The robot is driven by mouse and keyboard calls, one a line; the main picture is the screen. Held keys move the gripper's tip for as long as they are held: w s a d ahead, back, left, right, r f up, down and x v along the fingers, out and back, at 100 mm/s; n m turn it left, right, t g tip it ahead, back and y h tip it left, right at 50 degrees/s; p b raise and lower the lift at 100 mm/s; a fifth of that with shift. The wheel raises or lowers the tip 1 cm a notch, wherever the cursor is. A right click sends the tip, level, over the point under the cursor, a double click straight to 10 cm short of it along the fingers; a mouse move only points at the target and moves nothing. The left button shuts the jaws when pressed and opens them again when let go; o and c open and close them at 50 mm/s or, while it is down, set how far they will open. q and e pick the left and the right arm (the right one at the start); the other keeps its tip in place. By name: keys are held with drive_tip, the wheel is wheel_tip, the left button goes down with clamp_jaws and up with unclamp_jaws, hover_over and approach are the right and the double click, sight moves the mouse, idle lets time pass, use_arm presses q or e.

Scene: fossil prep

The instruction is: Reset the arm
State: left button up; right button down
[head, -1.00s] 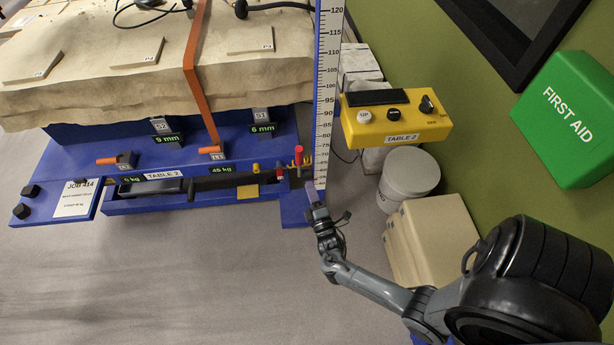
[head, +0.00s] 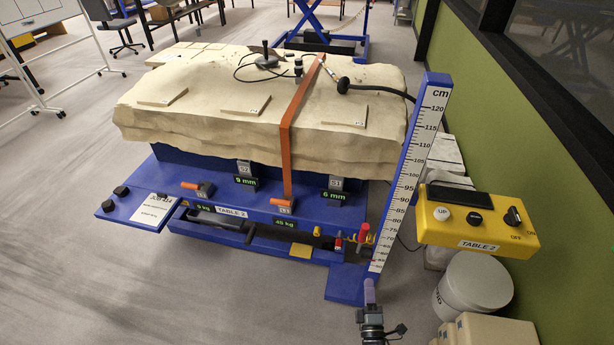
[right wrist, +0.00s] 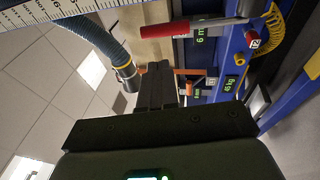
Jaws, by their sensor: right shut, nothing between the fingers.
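My right gripper (head: 370,303) is at the bottom of the head view, right of centre, in front of the foot of the tall cm scale (head: 412,180). In the right wrist view its dark fingers (right wrist: 156,82) are together with nothing between them. It is apart from the blue lift table (head: 345,285). My left gripper is not in view.
A pale rock slab (head: 230,85) with an orange strap (head: 287,140) lies on the table. A yellow control box (head: 470,222) labelled TABLE 2, a white bucket (head: 475,283) and cream boxes (head: 495,330) are at right. The floor (head: 90,280) at left is clear.

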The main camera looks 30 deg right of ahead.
drive_tip(key=a+r+m+g+y, duration=0.5)
drive_tip(key=a+r+y, duration=0.45)
drive_tip(key=a, duration=0.25)
drive_tip(key=s+a+r+m+g+y, duration=0.1)
drive_tip(key=s+a+m+g, duration=0.1)
drive_tip(key=s+a+g, duration=0.3)
drive_tip(key=s+a+r+m+g+y, duration=0.1)
drive_tip(key=s+m+g+y, duration=0.15)
drive_tip(key=s, duration=0.45)
wheel_tip(320, 180, up, 32)
drive_tip(key=h+p, duration=0.1)
drive_tip(key=p, duration=3.1)
drive_tip(key=shift+s+d+f+g, duration=0.2)
drive_tip(key=shift+s+d+g, duration=0.05)
drive_tip(key=shift+g, duration=0.1)
